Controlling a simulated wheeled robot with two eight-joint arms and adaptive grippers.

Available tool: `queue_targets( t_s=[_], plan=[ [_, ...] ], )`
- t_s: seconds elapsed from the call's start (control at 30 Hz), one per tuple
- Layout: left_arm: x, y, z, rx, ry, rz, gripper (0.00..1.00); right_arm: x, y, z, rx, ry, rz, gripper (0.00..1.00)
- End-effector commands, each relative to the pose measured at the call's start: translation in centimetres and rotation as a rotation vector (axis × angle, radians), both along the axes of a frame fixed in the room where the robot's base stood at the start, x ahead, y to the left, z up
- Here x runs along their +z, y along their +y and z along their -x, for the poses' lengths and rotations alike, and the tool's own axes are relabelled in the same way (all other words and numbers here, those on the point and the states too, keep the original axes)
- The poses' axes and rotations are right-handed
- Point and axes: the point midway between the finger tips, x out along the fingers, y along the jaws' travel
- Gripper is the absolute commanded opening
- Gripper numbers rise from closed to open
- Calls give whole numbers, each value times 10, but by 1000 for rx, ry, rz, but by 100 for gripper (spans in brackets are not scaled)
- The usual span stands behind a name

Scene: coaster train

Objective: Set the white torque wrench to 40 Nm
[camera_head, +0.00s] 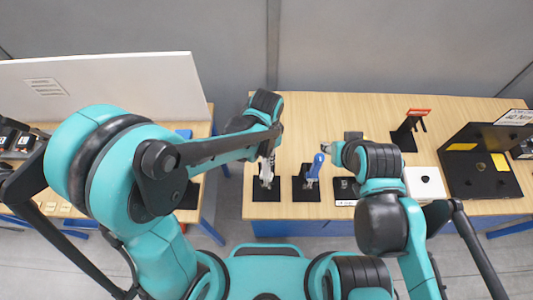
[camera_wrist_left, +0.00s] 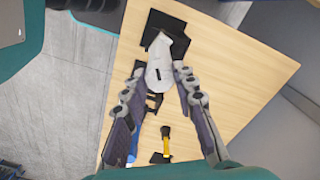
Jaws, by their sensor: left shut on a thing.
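The white torque wrench (camera_head: 266,170) stands upright at a black base (camera_head: 266,194) near the table's front edge. In the left wrist view its white body (camera_wrist_left: 160,68) lies between the fingertips. My left gripper (camera_wrist_left: 158,74) is shut on the white wrench; in the head view my arm hides its upper part. The scale on the wrench is too small to read. A blue-handled tool (camera_head: 315,166) stands on a black base (camera_head: 306,195) to the right. My right gripper (camera_head: 327,148) is just above and right of the blue tool, mostly hidden by its arm.
A third black base (camera_head: 342,185) stands to the right. Farther right are a white square plate (camera_head: 425,182), a black case (camera_head: 480,178), a sign reading about 40 Nm (camera_head: 513,117) and a red-topped stand (camera_head: 410,127). The back of the wooden table (camera_head: 320,110) is clear.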

Motion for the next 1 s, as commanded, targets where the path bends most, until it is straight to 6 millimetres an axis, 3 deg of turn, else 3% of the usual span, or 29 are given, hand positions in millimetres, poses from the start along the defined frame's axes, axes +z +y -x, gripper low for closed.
queue_targets(
  t_s=[0.47,0.5,0.57,1.0],
  plan=[
    [0,0,0,0,0,0,0,0,0,0,0,0,0,40],
    [0,0,0,0,0,0,30,0,0,0,0,0,0,40],
    [0,0,0,0,0,0,46,0,0,0,0,0,0,40],
    [9,0,0,0,0,0,49,0,0,0,0,0,0,40]
  ],
)
